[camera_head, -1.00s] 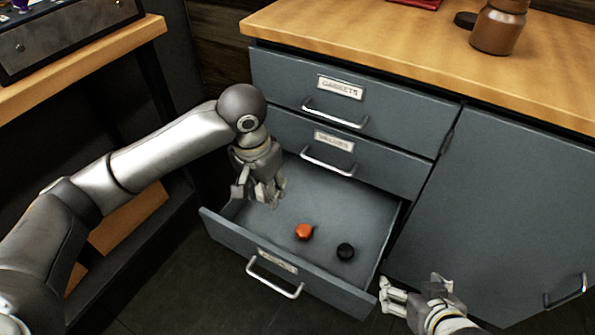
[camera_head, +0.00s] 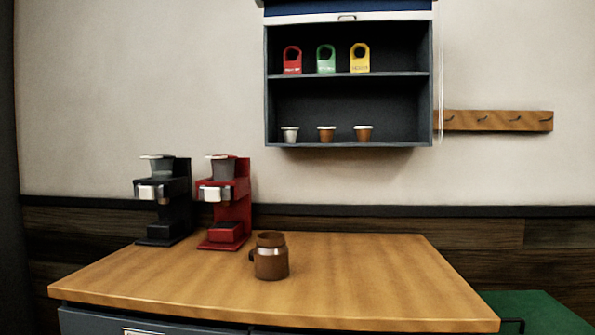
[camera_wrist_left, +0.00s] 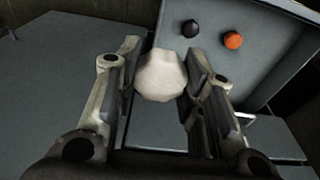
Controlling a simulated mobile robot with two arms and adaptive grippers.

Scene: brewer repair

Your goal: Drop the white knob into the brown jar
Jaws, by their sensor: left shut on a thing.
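The brown jar (camera_head: 271,258) stands upright on the wooden counter in the head view, with its top seemingly open. My left gripper (camera_wrist_left: 160,85) is shut on the white knob (camera_wrist_left: 160,76), which sits between its two fingers in the left wrist view. The open drawer (camera_wrist_left: 262,75) lies beyond the held knob. Neither gripper shows in the head view now.
A black knob (camera_wrist_left: 190,28) and an orange knob (camera_wrist_left: 233,40) lie in the drawer. On the counter (camera_head: 360,275), a black brewer (camera_head: 165,205) and a red brewer (camera_head: 228,205) stand left of the jar. A wall cabinet (camera_head: 348,100) holds tags and cups. The counter's right side is clear.

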